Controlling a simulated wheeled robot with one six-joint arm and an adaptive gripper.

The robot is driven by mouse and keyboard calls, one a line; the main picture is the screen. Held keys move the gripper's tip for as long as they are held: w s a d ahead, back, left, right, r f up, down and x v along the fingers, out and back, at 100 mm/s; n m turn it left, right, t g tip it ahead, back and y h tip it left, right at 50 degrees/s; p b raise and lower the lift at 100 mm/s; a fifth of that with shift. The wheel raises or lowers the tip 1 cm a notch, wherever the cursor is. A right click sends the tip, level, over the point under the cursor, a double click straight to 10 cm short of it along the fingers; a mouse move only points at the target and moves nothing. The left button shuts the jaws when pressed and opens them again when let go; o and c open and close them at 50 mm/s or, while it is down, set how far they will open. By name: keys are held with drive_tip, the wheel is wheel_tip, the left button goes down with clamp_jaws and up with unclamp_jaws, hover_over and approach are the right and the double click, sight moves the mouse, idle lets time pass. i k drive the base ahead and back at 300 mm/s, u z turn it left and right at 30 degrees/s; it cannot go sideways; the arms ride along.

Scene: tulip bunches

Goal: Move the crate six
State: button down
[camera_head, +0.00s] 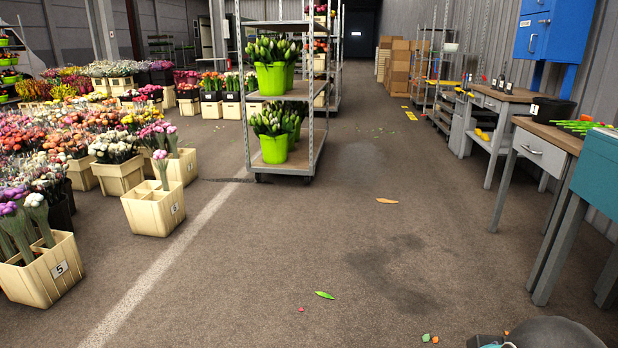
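A cream slatted crate (146,214) stands on the floor at the left, just left of the white line. Its small front label looks like a 6 but is too small to read surely. It holds a tall purple tulip bunch at the back, and part of its top is open. A similar crate labelled 5 (28,283) stands nearer, at the lower left, with purple and white bunches. A dark rounded part, likely of my own arm, shows at the bottom right edge; my gripper's fingers are not visible.
More flower crates fill the left side. A wheeled metal rack (285,172) with green buckets stands at the centre back. Workbenches (546,141) line the right wall. The middle floor is open, with a few scattered leaves (324,295). Cardboard boxes (400,70) are stacked far back.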

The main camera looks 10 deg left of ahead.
sight(145, 207)
drive_tip(key=u, duration=0.15)
drive_tip(key=i, duration=1.85)
drive_tip(key=u, duration=0.9)
drive_tip(key=i, duration=2.05)
drive_tip(key=u, duration=1.4)
drive_tip(key=i, duration=1.2)
drive_tip(key=u, duration=0.4)
